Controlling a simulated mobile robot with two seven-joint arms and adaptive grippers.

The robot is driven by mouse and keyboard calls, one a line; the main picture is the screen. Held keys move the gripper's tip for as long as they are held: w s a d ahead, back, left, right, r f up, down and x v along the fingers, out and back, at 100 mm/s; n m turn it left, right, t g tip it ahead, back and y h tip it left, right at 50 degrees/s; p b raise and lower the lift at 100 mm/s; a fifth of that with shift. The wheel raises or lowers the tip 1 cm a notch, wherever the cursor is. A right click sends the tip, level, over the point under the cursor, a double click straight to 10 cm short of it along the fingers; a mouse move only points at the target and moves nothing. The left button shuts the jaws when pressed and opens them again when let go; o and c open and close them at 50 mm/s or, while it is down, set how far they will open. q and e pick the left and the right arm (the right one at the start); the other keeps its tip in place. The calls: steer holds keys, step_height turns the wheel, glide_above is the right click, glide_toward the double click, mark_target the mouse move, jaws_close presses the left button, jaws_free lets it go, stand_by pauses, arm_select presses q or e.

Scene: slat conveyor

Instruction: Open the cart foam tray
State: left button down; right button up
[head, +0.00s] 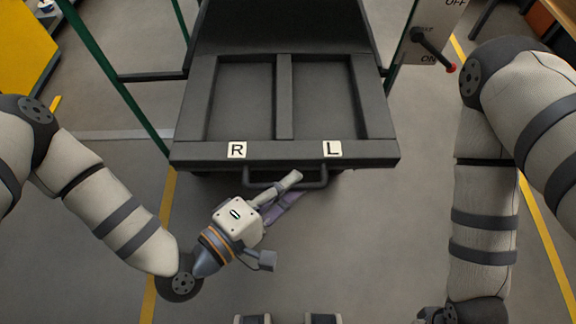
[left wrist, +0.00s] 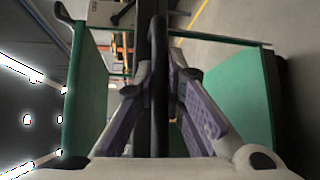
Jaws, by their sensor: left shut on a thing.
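The cart foam tray (head: 284,151) is dark grey, with two empty recesses split by a middle bar. Its front edge carries a white R label on the left and a white L label on the right. A dark bar handle (head: 323,176) sticks out below the front edge. My left gripper (head: 287,190) reaches it from the lower left and is shut on it. In the left wrist view the handle (left wrist: 160,90) runs upright between the two purple-padded fingers. How far the tray is out of the cart is hard to tell. My right gripper is not in view.
Green posts (head: 122,79) of the cart frame stand beside the tray. A grey switch panel (head: 432,40) with a red-tipped lever is at the upper right. A yellow structure (head: 25,45) is at the upper left. Grey floor in front of the tray is clear.

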arm_select(q)
steer(key=shift+s, duration=0.25)
steer(key=c, duration=1.7)
jaws_free()
steer(key=shift+o, duration=0.2)
steer(key=v, duration=1.2)
